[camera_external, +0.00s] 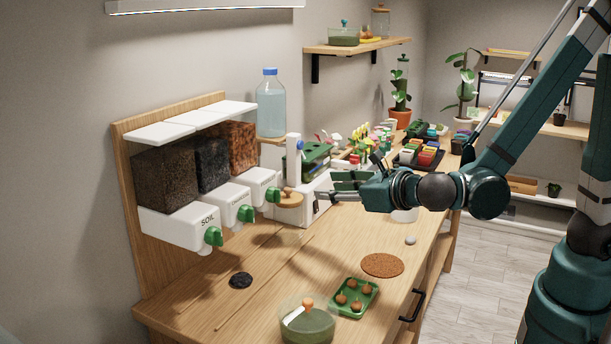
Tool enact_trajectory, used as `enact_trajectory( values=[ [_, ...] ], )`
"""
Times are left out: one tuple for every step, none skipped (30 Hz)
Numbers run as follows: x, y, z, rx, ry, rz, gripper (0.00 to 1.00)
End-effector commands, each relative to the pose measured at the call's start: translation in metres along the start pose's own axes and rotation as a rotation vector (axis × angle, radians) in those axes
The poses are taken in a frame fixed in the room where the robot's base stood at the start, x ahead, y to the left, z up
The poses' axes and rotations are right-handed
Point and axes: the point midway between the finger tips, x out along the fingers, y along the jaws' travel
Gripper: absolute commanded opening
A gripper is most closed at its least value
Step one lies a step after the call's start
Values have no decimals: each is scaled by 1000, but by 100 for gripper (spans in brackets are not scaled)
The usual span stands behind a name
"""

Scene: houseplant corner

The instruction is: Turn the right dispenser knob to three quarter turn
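Three dispensers with white fronts stand side by side on a wooden back panel. The right dispenser knob (272,194) is green and sits on the white front under the reddish-brown fill. The middle knob (246,213) and the left knob (213,236), below the SOIL label, are also green. The exact turn angle of the right knob is too small to read. My gripper (335,186) is to the right of the right knob, apart from it, pointing left. Its fingers look spread and empty, partly overlapping the things behind them.
A round wooden piece (289,200) is between the right knob and my gripper. A water bottle (271,103) stands above on a small shelf. A green tray (354,297), a glass bowl (307,322) and a cork mat (382,265) are in front.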

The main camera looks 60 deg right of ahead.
Motion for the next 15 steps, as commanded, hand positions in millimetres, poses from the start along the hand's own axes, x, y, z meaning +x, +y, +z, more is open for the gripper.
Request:
enact_trajectory(
  values=[
    [0,12,2,-67,-24,8,38],
    [-1,18,3,-110,-38,10,38],
    [-2,26,4,-165,-58,14,38],
    [-3,31,5,-209,-74,15,38],
    [-4,37,6,-250,-88,17,38],
    [-5,45,7,-306,-109,18,38],
    [-6,51,8,-349,-125,18,38],
    [-8,57,8,-390,-141,18,38],
    [-10,65,9,-445,-162,17,38],
    [-11,72,10,-486,-178,17,38],
    [-13,77,10,-525,-194,15,38],
    [-16,84,11,-575,-214,12,38],
    [-17,89,12,-611,-228,10,38],
    [-19,94,12,-645,-242,7,38],
    [-21,100,12,-684,-258,4,38]
  ],
)
